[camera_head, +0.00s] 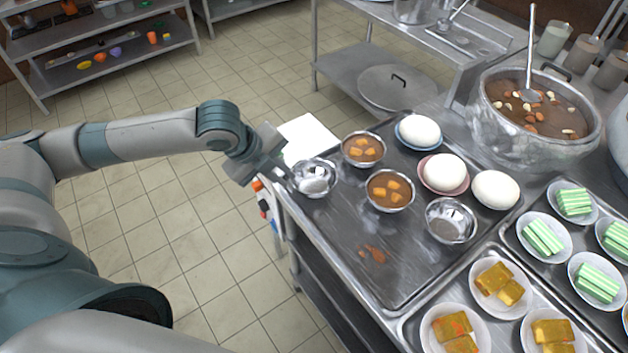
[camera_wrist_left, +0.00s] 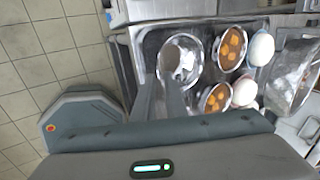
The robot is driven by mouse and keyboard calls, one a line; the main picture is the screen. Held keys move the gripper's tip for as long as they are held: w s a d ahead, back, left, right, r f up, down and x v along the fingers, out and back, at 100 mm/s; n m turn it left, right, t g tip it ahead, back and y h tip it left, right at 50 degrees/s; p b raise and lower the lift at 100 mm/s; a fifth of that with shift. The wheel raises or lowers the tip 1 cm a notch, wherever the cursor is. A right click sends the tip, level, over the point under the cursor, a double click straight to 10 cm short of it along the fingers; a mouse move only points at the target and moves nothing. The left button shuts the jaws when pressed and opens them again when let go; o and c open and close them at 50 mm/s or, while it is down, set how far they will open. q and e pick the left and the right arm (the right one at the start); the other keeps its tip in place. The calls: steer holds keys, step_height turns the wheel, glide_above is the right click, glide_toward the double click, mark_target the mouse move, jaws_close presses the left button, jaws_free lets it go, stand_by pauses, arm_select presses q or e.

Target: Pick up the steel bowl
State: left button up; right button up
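A shiny steel bowl (camera_head: 327,187) sits at the left edge of the metal tray, with pale reflections inside it. It also shows in the left wrist view (camera_wrist_left: 190,47). My left gripper (camera_head: 287,173) is at the left side of this bowl, with its fingers at the near rim. In the left wrist view the fingers (camera_wrist_left: 163,88) reach to the rim, and whether they touch it or close on it is not clear. A second empty steel bowl (camera_head: 450,222) stands to the right on the tray. My right gripper is not in view.
Two bowls of brown congee with orange cubes (camera_head: 362,150) (camera_head: 389,191) stand beside the steel bowl. White buns on plates (camera_head: 443,173) and a big stockpot (camera_head: 533,120) are farther right. Plates of cakes (camera_head: 497,284) fill the right-hand trays. The tray's front middle is mostly free.

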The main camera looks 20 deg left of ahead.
mark_target(297, 187)
arm_select(q)
steer(key=shift+x, duration=1.8)
steer(key=shift+w+d+f+p, duration=0.1)
steer(key=shift+f+p, duration=0.3)
steer(key=shift+p, duration=0.1)
steer(key=p+x, duration=0.1)
steer(key=x, duration=0.2)
steer(key=shift+f, duration=0.1)
steer(key=shift+w+d+f, duration=0.1)
steer(key=shift+w+f, duration=0.1)
steer(key=shift+f, duration=0.35)
jaws_close()
